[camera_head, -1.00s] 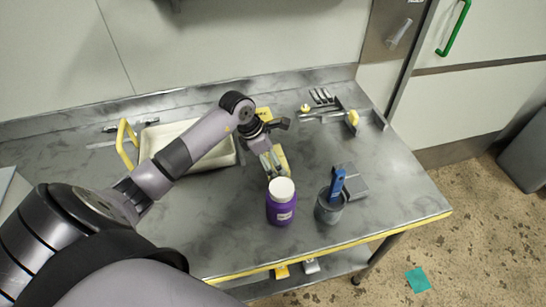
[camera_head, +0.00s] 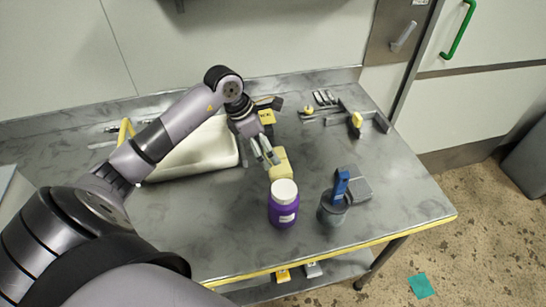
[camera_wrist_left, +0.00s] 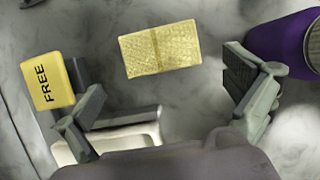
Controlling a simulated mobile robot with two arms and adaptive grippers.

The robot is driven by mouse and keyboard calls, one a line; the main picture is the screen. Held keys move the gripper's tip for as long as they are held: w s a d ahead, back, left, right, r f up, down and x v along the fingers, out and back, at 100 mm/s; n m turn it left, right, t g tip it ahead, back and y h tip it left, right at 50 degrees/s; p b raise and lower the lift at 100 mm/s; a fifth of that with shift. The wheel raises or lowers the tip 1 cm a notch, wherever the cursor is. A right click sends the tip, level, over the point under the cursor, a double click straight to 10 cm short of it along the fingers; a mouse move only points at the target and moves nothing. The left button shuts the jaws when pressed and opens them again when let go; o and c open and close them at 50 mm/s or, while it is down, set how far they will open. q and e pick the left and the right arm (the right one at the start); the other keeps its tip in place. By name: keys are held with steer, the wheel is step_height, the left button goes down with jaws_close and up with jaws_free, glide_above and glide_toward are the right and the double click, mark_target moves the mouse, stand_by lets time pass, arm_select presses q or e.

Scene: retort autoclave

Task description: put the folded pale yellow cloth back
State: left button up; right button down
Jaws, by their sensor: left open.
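The folded pale yellow cloth (camera_head: 280,163) lies on the metal table behind the purple jar. It also shows in the left wrist view (camera_wrist_left: 160,48) as a flat rectangle with a crease across its middle. My left gripper (camera_head: 266,153) is at the cloth's left side in the head view. In the wrist view its two fingers (camera_wrist_left: 165,90) are wide apart, and the cloth shows beyond and between them, touching neither. The gripper covers part of the cloth in the head view. My right gripper is not in view.
A purple jar (camera_head: 283,210) with a white lid stands just in front of the cloth. A grey cup (camera_head: 332,213) with a blue item is to its right. A yellow "FREE" block (camera_wrist_left: 47,80) is by one finger. A cream tray (camera_head: 200,151) lies left. The front-left table is clear.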

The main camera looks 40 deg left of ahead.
arm_select(q)
steer(key=shift+b+v, duration=0.3)
steer(key=shift+v, duration=2.05)
